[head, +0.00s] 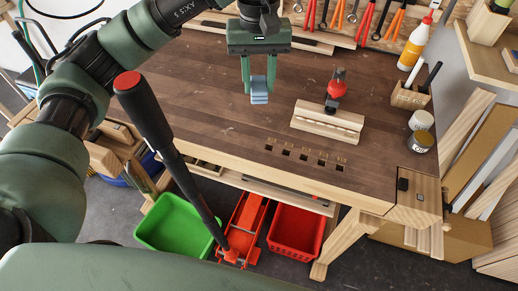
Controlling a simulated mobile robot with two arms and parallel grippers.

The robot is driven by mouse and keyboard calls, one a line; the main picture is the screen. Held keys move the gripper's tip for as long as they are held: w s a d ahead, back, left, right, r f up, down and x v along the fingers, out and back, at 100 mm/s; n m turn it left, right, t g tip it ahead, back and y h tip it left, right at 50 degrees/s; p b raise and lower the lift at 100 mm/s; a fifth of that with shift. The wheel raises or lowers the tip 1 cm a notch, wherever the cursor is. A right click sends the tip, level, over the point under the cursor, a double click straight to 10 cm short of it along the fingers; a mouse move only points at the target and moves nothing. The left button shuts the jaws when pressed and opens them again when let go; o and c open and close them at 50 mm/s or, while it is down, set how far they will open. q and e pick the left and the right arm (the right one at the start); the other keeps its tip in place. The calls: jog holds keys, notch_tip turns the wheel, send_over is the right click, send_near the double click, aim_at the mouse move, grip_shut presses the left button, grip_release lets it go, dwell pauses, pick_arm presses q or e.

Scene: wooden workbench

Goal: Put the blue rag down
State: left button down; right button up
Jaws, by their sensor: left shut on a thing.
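The blue rag (259,92) is a small folded light-blue piece between the fingertips of my left gripper (259,84). The gripper is shut on it and points down over the dark wooden workbench (180,95). The rag appears just over the benchtop; I cannot tell whether it touches the wood. My right gripper is not in view.
A wooden block (327,122) and a red-topped tool (335,88) are right of the rag. A glue bottle (417,44), a pen holder (411,95) and small jars (420,142) line the right side. Square holes mark the front edge. The benchtop left of the rag is clear.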

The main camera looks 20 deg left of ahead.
pick_arm(q)
jog(key=p, duration=0.4)
send_near(259, 148)
notch_tip(259, 148, down, 6)
jog(key=shift+r, duration=0.25)
jog(key=shift+w+f, duration=0.1)
jog(key=shift+f, duration=0.15)
jog(key=c, duration=1.4)
grip_release()
jog(key=shift+f, duration=0.1)
jog(key=shift+c, duration=0.2)
jog(key=o, duration=0.4)
